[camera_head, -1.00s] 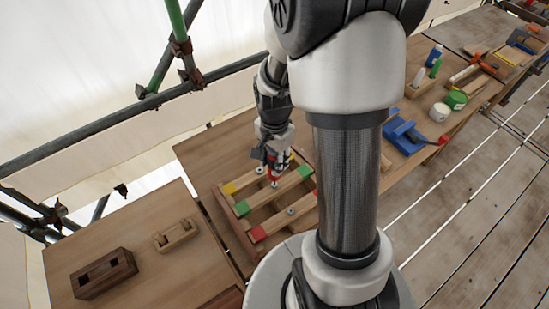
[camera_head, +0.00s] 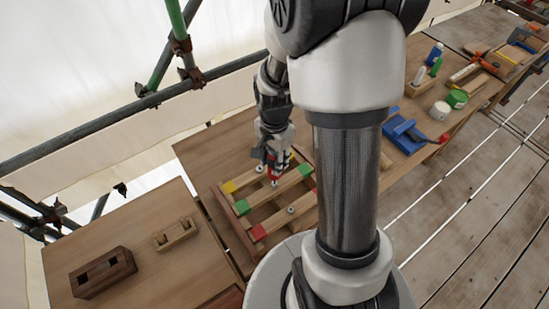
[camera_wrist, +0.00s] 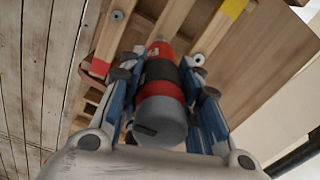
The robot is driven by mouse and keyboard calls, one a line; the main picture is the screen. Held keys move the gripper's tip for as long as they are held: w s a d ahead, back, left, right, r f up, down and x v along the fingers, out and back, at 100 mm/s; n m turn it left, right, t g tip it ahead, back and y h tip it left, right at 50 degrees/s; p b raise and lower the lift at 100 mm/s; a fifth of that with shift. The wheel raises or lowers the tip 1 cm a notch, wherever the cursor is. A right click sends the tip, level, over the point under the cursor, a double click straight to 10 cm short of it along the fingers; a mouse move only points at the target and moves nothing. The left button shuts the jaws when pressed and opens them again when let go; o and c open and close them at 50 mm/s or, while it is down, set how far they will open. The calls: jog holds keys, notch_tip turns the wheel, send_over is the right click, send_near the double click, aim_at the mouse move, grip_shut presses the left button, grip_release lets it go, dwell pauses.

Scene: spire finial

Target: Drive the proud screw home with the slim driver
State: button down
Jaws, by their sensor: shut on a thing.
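My gripper (camera_head: 272,160) is shut on the slim driver (camera_wrist: 160,92), which has a red and black handle with a grey butt end. The driver's red part shows below the fingers in the head view (camera_head: 275,172). It points down over the slatted wooden frame (camera_head: 240,222). A grey screw head (camera_head: 274,183) shows just below the driver; I cannot tell whether the tip touches it. Other screw heads sit to the left (camera_head: 260,169) and nearer the front (camera_head: 290,210). Two screw heads show in the wrist view, at the upper left (camera_wrist: 117,15) and right of the driver (camera_wrist: 198,58). The tip is hidden there.
The frame has yellow, green and red corner marks. A dark block with two holes (camera_head: 103,273) and a small wooden piece (camera_head: 175,235) lie on the left bench. A blue tool (camera_head: 405,134), a white roll (camera_head: 439,111) and a green one (camera_head: 456,99) lie right. Scaffold poles stand behind.

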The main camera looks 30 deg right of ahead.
jog(key=shift+f+b, duration=0.6)
jog(key=shift+f, duration=0.1)
dwell(1.1)
dwell(0.3)
